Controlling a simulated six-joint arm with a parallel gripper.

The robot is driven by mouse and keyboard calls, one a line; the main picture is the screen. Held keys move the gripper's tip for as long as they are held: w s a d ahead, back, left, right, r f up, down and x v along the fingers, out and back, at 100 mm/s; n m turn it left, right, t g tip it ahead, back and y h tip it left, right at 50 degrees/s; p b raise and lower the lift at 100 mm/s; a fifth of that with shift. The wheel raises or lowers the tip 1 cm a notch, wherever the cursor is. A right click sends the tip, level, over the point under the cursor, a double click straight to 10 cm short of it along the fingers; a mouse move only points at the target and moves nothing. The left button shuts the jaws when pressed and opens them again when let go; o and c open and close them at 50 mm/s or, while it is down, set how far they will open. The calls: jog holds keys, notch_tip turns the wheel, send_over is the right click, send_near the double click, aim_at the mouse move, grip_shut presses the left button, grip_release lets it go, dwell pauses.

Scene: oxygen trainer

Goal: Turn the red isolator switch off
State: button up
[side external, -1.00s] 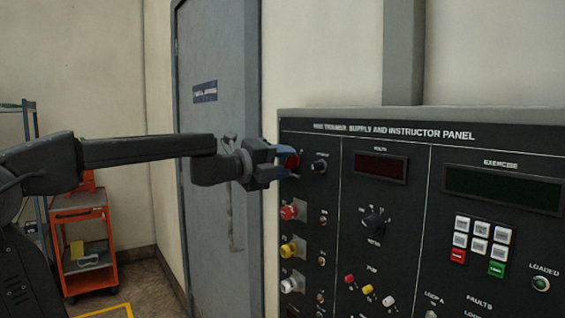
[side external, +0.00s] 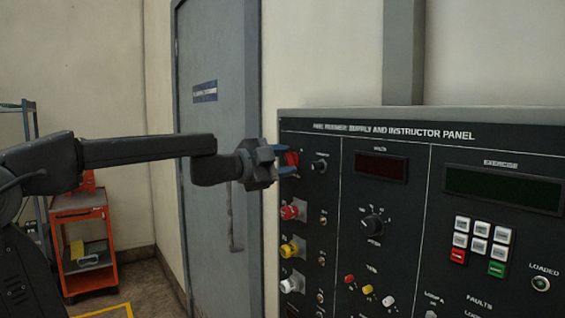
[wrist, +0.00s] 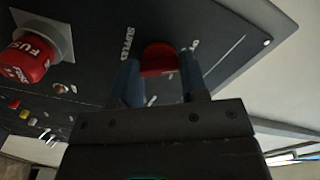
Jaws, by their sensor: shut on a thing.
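The red isolator switch (side external: 292,158) sits at the upper left of the black instructor panel (side external: 400,150). In the wrist view its red handle (wrist: 160,58) is between two blue fingers. My gripper (side external: 287,161) is shut on this switch, with one finger on each side; it also shows in the wrist view (wrist: 161,76). The fingers hide part of the switch and of its markings. The lettering "SUPPLY" is beside it in the wrist view.
Below the switch are a red fuse holder (side external: 293,210), a yellow one (side external: 293,249) and a white one (side external: 292,283). A small black knob (side external: 320,166) is just right of the switch. A grey door (side external: 215,120) and an orange cart (side external: 83,245) stand behind.

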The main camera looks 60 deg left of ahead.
jog(key=shift+n, duration=1.1)
jog(key=o, duration=0.9)
jog(key=s, duration=1.4)
jog(key=shift+w, duration=0.1)
